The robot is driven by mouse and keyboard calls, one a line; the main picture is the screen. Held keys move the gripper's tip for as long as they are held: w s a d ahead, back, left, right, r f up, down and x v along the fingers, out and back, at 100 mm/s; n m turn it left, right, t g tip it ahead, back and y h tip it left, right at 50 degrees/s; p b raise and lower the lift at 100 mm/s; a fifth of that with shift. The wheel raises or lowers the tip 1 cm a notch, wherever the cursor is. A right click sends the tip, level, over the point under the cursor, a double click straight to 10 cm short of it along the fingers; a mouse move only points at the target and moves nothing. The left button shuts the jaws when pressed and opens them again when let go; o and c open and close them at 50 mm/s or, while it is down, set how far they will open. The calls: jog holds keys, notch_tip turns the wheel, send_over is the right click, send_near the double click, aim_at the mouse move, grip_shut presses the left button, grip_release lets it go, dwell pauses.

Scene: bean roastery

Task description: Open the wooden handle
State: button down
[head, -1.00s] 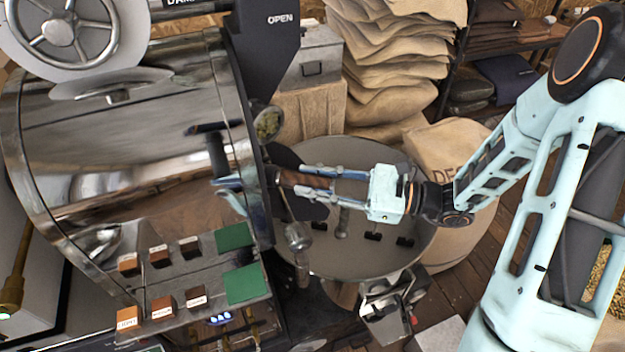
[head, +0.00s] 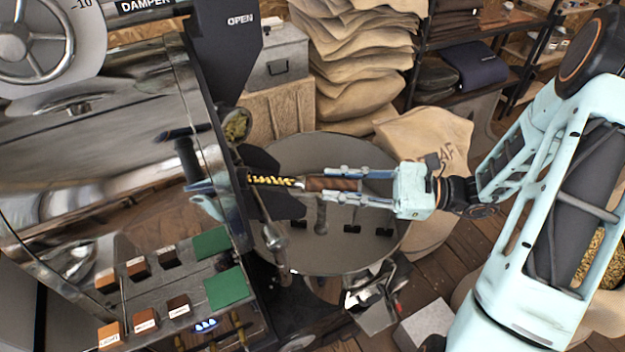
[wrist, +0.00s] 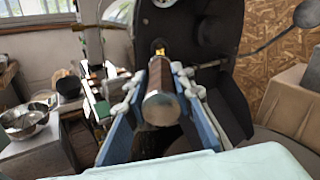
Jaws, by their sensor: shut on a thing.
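The wooden handle (head: 335,184) is brown and round, and lies roughly level in front of the roaster. My gripper (head: 316,184) is shut on it, with one blue finger along each side. In the wrist view the handle (wrist: 160,98) points away from me between the two fingers. The scoop's far end is hidden in the plate.
A round grey cooling tray (head: 375,235) lies below the handle. Left are the steel drum (head: 90,165) and a panel with green pads (head: 212,243) and small labelled blocks. Burlap sacks (head: 355,70) are stacked behind. A metal bowl (wrist: 25,118) shows left in the wrist view.

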jog(key=shift+d, duration=0.15)
jog(key=c, duration=1.7)
grip_release()
jog(key=shift+o, duration=0.2)
jog(key=d, duration=1.2)
jog(key=shift+s, duration=0.15)
